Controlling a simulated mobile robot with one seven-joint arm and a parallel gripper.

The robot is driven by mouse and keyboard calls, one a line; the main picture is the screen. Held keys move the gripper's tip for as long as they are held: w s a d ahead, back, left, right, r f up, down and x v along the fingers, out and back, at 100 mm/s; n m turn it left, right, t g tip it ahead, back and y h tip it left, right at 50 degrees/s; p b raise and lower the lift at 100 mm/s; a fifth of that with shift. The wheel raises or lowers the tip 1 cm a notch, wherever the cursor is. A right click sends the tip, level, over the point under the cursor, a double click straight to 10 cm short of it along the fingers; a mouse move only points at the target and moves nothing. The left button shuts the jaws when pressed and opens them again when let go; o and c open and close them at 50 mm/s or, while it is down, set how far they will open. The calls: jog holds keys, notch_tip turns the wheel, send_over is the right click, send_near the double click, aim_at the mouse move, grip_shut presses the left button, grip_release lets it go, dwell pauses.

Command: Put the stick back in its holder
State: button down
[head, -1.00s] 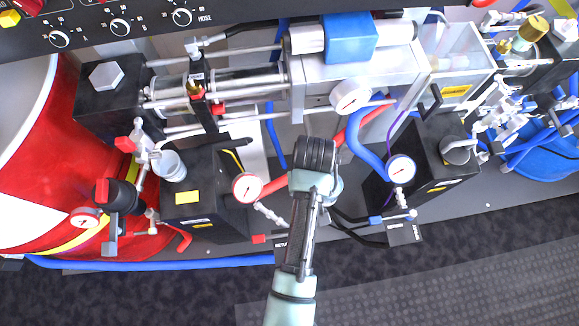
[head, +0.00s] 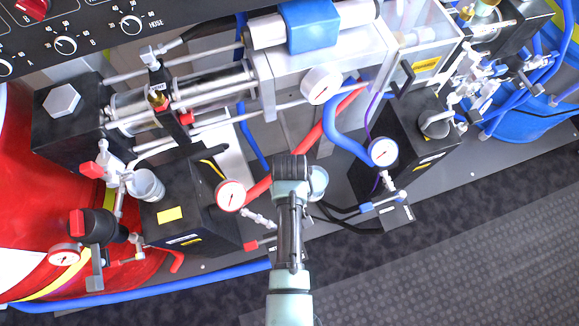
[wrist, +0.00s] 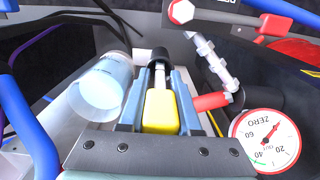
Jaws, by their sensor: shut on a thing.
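My gripper (wrist: 155,105) is shut on the stick (wrist: 160,113). The stick shows a yellow block end and a pale grey shaft between the fingers. A black round piece (wrist: 158,56) is at the far end of the shaft; I cannot tell whether it belongs to the stick. A clear cup with pale blue contents (wrist: 98,85) is close beside my gripper on the left in the wrist view. In the head view my gripper (head: 291,165) is at centre, with the cup (head: 318,183) just to its right. The stick is hidden there. I cannot make out the holder for certain.
A gauge (wrist: 268,138) and a red hose (wrist: 210,101) are close on the right in the wrist view. A blue hose (head: 340,130) and another gauge (head: 383,152) lie right of my gripper in the head view. Black blocks (head: 185,210) flank it. The floor in front is clear.

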jog(key=shift+f, duration=0.15)
jog(key=shift+f, duration=0.25)
jog(key=c, duration=0.6)
grip_release()
jog(key=shift+r, duration=0.1)
notch_tip(320, 180, up, 13)
jog(key=p, duration=0.2)
jog(key=shift+p, duration=0.4)
jog(key=shift+f, duration=0.2)
